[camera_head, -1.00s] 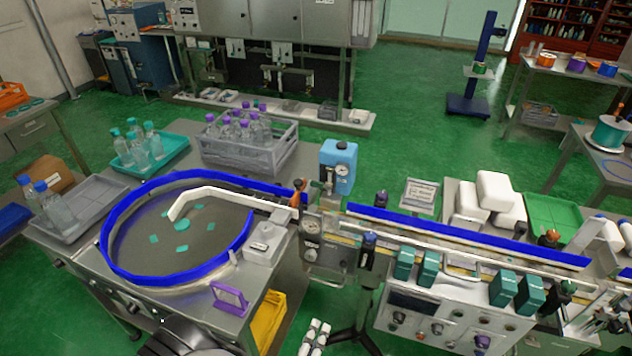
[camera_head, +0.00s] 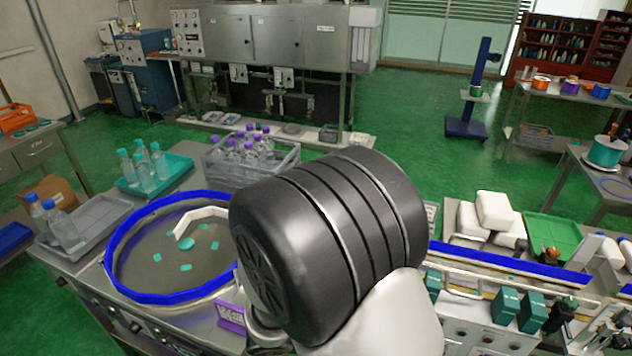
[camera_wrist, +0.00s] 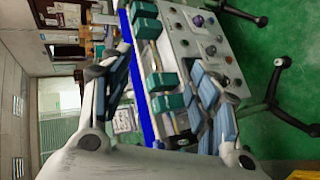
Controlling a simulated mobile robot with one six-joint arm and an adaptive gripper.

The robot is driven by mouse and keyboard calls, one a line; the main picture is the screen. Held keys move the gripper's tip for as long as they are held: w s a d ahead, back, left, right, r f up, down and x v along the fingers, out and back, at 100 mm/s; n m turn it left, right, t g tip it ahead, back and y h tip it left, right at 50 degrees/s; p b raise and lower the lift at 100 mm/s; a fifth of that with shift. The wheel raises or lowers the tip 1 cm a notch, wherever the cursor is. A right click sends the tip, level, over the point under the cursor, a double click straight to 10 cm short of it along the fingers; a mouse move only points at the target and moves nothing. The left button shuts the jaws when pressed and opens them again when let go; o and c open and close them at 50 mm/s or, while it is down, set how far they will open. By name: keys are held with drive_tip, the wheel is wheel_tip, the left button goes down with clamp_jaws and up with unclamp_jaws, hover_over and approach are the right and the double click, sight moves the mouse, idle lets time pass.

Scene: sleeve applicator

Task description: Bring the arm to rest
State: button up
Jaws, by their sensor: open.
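My gripper (camera_wrist: 161,68) shows in the wrist view with its two fingers spread wide apart. Nothing is held between them; the teal boxes (camera_wrist: 163,80) seen through the gap stand on the machine beyond. In the head view my arm fills the middle of the picture and hides the centre of the machine. My gripper itself does not show in the head view.
The round turntable (camera_head: 150,292) with its blue rim lies left of my arm. A grey crate (camera_head: 225,175) of purple-capped bottles and a teal tray (camera_head: 182,175) stand behind. The conveyor's blue rail (camera_head: 500,257) runs right. Green floor (camera_head: 420,120) is open behind.

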drive_tip(key=s+d+r+m+g+y, duration=0.3)
drive_tip(key=s+d+r+g+y, duration=0.15)
drive_tip(key=s+r, duration=0.25)
drive_tip(key=s+a+r+t+y, duration=0.4)
drive_tip(key=s+r+t+y, duration=0.1)
drive_tip(key=r+y, duration=0.3)
drive_tip(key=shift+a+n+t, duration=0.3)
drive_tip(key=shift+a+t, duration=0.1)
drive_tip(key=shift+t, duration=0.25)
drive_tip(key=shift+r, duration=0.1)
drive_tip(key=shift+c, duration=0.2)
